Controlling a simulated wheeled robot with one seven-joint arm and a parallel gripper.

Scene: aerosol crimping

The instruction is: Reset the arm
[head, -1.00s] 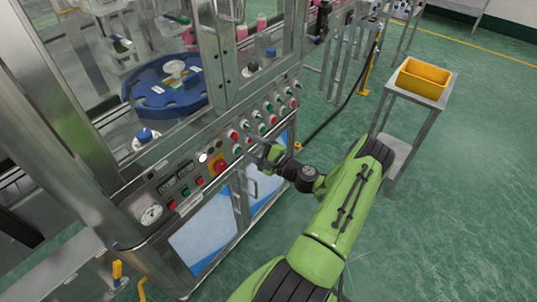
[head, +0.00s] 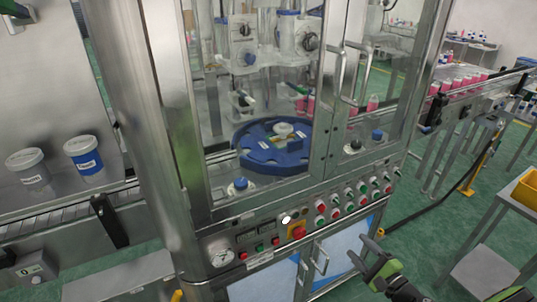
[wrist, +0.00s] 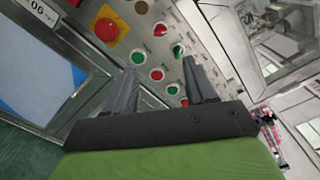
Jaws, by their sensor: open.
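My gripper (head: 366,262) is open and empty at the lower right of the head view, in front of the crimping machine's lower cabinet. In the wrist view my gripper (wrist: 165,85) has its two grey fingers apart, with the control panel (wrist: 165,40) beyond them. The panel (head: 300,225) carries rows of red and green buttons and a red emergency stop on a yellow plate (head: 297,231). In the wrist view the emergency stop (wrist: 107,28) is at the upper left. I cannot tell the exact gap between fingers and panel.
The machine's glass doors (head: 335,80) are closed in front of a blue rotary table (head: 270,150). A conveyor with pink cans (head: 470,80) runs at the back right. A yellow bin (head: 527,188) sits on a stand at the right. Two labelled tubs (head: 84,158) are at the left.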

